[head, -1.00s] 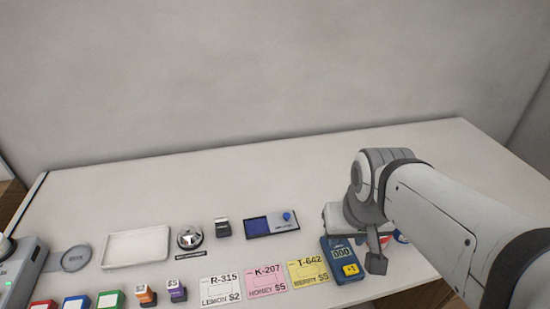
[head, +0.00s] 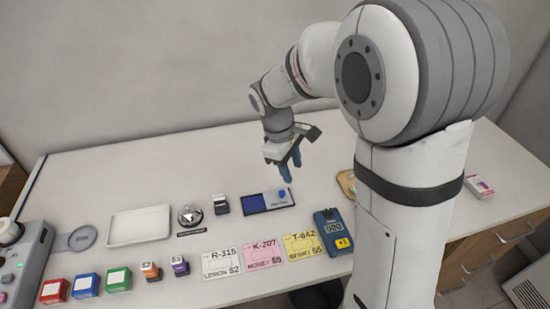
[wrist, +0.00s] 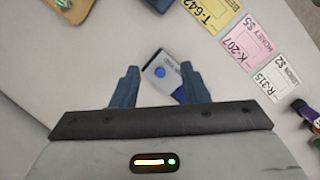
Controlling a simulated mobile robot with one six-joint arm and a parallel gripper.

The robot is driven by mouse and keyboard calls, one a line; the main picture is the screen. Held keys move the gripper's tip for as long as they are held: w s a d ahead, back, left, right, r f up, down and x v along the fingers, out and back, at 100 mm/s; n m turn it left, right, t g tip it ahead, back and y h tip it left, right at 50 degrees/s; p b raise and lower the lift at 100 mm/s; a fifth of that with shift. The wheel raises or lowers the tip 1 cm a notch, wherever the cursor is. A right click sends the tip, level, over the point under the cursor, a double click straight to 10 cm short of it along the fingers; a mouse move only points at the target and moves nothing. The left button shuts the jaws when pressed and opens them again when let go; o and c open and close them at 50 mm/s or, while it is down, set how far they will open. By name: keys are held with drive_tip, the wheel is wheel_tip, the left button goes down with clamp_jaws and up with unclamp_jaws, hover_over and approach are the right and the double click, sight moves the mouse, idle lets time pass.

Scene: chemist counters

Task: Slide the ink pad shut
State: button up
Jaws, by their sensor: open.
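The ink pad (head: 267,201) lies flat on the counter. Its dark blue pad surface (head: 254,204) is exposed on the left, and its grey sliding lid (head: 280,200) is at the right with a round blue knob (head: 282,194). My gripper (head: 289,170) hangs above and just behind the lid, pointing down, with its blue fingers apart and empty. In the wrist view, the lid (wrist: 163,84) and knob (wrist: 158,72) show between the two open fingers, with the gripper apart from them.
A black-and-silver stamp (head: 221,205) and a bell (head: 190,215) stand left of the ink pad. Price cards (head: 265,252) lie in front, and a blue counter device (head: 333,231) stands to the right. The counter behind the ink pad is clear.

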sight(282, 192)
drive_tip(key=w+a+f+n+h+p, duration=0.1)
drive_tip(key=w+a+f+n+h, duration=0.1)
drive_tip(key=w+a+f+n, duration=0.35)
drive_tip(key=shift+m, duration=0.45)
drive_tip(key=x, duration=0.2)
drive_tip(key=s+x, duration=0.1)
drive_tip(key=x, duration=0.2)
drive_tip(key=p+x, duration=0.1)
drive_tip(key=x, duration=0.2)
drive_tip(key=shift+s+a, duration=0.15)
drive_tip(key=shift+a, duration=0.05)
drive_tip(key=shift+c, duration=0.3)
clamp_jaws()
